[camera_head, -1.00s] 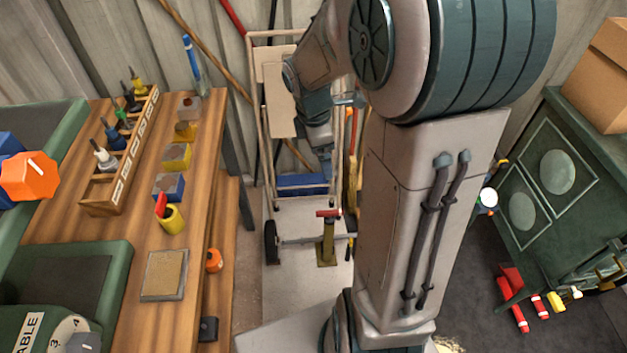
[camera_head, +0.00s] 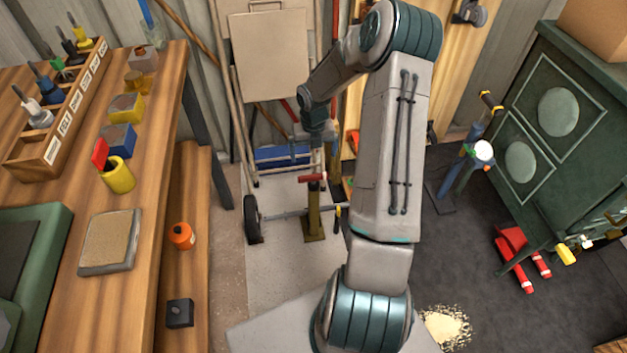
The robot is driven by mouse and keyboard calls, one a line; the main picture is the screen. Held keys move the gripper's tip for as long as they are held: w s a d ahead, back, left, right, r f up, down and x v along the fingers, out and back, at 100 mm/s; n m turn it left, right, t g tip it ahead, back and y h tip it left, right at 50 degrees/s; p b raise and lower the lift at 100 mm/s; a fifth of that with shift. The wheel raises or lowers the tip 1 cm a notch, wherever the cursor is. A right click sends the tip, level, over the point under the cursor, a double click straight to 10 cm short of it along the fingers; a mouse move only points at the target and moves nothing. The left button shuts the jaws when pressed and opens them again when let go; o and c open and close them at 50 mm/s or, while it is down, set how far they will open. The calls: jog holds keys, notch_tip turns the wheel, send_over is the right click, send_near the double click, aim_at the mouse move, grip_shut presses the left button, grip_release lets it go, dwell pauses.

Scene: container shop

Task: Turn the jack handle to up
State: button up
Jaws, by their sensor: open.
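An olive-green jack post (camera_head: 315,215) stands upright on the pale floor strip, in the middle of the view. A red bar, which looks like the jack handle (camera_head: 312,178), lies roughly level across its top. My gripper (camera_head: 317,160) points down just above the red handle. It is open, but its fingers are small and partly hidden by the wrist. I cannot tell whether they touch the handle or stand apart from it.
A wheeled frame (camera_head: 252,218) stands beside the post, with a blue box (camera_head: 284,155) behind. A wooden workbench (camera_head: 150,200) is at left. A blue stand (camera_head: 468,160) and a green cabinet (camera_head: 555,150) are at right. Dark floor between is mostly clear.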

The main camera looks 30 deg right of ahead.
aim_at(313, 175)
notch_tip(313, 175, down, 12)
jog(key=b, duration=0.4)
jog(key=shift+f, duration=0.2)
jog(key=c, duration=0.6)
